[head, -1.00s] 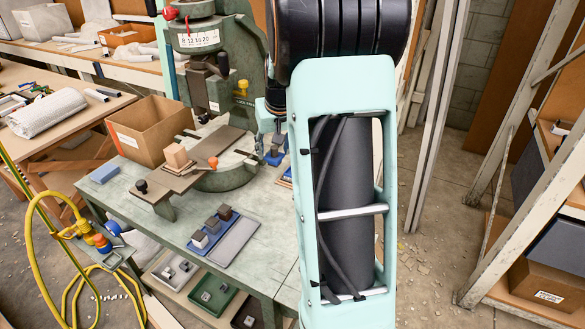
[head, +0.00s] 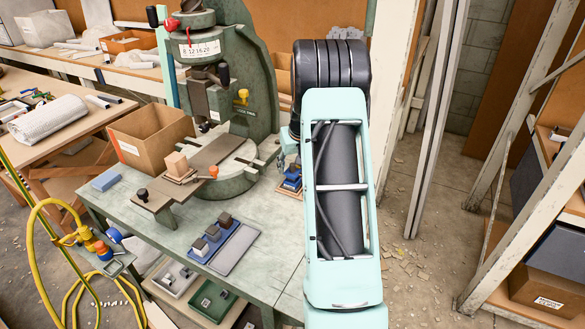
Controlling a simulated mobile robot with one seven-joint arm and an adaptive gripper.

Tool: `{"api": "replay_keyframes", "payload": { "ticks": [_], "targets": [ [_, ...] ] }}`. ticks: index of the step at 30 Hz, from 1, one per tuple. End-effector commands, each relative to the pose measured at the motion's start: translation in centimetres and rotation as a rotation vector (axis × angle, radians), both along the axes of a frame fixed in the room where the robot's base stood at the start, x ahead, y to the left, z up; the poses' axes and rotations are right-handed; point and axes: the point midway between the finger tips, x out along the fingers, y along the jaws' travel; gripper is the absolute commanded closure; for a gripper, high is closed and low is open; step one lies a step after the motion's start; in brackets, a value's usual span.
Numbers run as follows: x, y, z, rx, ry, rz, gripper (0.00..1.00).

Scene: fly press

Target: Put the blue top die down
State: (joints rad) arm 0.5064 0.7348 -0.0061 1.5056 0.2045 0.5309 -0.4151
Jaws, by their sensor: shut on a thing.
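My gripper (head: 285,161) is at the right end of the green bench, mostly hidden behind my own arm. Only a small part of it shows at the arm's left edge. It is shut on the blue top die (head: 293,173), which is partly hidden. The die is low over a small wooden board with blue pieces (head: 290,185). I cannot tell whether the die touches what is under it.
The green fly press (head: 240,70) stands behind and left of my gripper. A cardboard box (head: 150,140), a wooden block (head: 177,163) and a blue tray with several grey blocks (head: 232,247) share the bench. Bare bench top lies between the tray and the board.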

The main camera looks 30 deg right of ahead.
Motion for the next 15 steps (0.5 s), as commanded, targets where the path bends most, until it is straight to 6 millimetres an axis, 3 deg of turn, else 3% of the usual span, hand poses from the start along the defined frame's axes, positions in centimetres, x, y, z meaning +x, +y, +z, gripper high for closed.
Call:
{"api": "replay_keyframes", "payload": {
  "ticks": [3,13,14,15],
  "targets": [
    [0.04,-0.02,-1.14,-0.001,-0.002,0.0,0.86],
    [0.04,-0.02,-1.58,-0.002,-0.003,0.0,0.86],
    [0.01,0.01,-1.52,-0.001,-0.002,0.0,0.54],
    [0.01,0.01,-1.46,-0.001,-0.001,0.0,0.49]
  ]
}}
